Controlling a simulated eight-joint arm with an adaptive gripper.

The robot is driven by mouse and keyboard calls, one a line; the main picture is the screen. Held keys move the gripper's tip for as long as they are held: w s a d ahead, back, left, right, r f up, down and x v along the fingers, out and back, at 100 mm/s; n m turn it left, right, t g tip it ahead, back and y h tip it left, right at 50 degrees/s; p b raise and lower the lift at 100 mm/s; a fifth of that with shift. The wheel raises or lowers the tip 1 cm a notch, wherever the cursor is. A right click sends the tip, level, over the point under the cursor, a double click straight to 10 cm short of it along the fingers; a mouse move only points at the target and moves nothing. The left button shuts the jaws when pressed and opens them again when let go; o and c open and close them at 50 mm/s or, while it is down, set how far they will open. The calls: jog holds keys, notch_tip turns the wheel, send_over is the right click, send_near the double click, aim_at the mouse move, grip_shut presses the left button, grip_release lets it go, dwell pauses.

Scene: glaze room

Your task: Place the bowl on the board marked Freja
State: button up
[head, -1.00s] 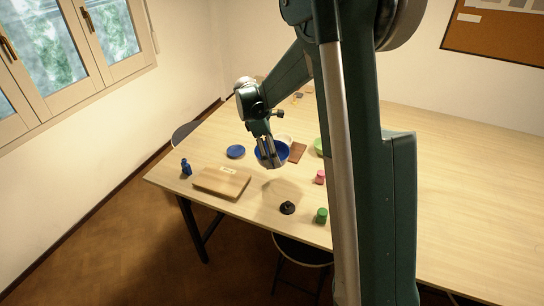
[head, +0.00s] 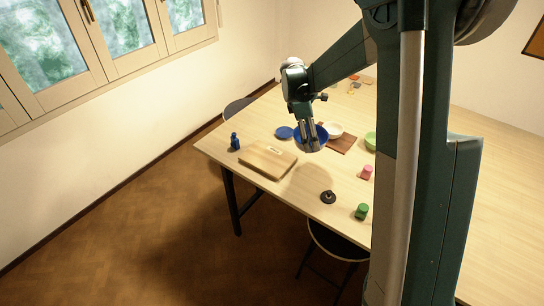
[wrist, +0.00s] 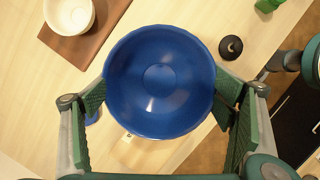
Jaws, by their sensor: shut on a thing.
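My gripper (head: 309,146) is shut on a blue bowl (wrist: 158,80), with a finger at each side of it in the wrist view. In the head view the blue bowl (head: 311,139) is held above the table, slightly tilted in the picture. A light wooden board (head: 262,162) lies near the table's left front edge, left of and nearer than the bowl. It bears a small pale label (head: 274,150), whose writing is too small to read. In the wrist view the label (wrist: 127,139) shows just below the bowl, which hides part of what lies under it.
A white bowl (head: 334,129) stands on a brown board (head: 341,145). A blue plate (head: 284,132), a blue bottle (head: 235,142), a black object (head: 328,197), pink (head: 366,172) and green (head: 361,211) jars and a green bowl (head: 370,142) stand around. The light board's top looks bare.

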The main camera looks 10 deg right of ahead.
jog(key=w+a+r+n+t, duration=0.1)
jog(key=w+a+n, duration=0.1)
jog(key=a, duration=0.6)
jog(key=w+a+r+n+t, duration=0.1)
jog(key=w+a+n, duration=0.2)
jog(key=a, duration=0.6)
jog(key=shift+n, duration=0.8)
send_over(267, 158)
notch_tip(267, 158, down, 6)
jog(key=shift+w, duration=0.15)
jog(key=shift+f+p, duration=0.3)
jog(key=shift+f, duration=1.6)
jog(key=shift+f, duration=0.15)
jog(key=o, duration=1.1)
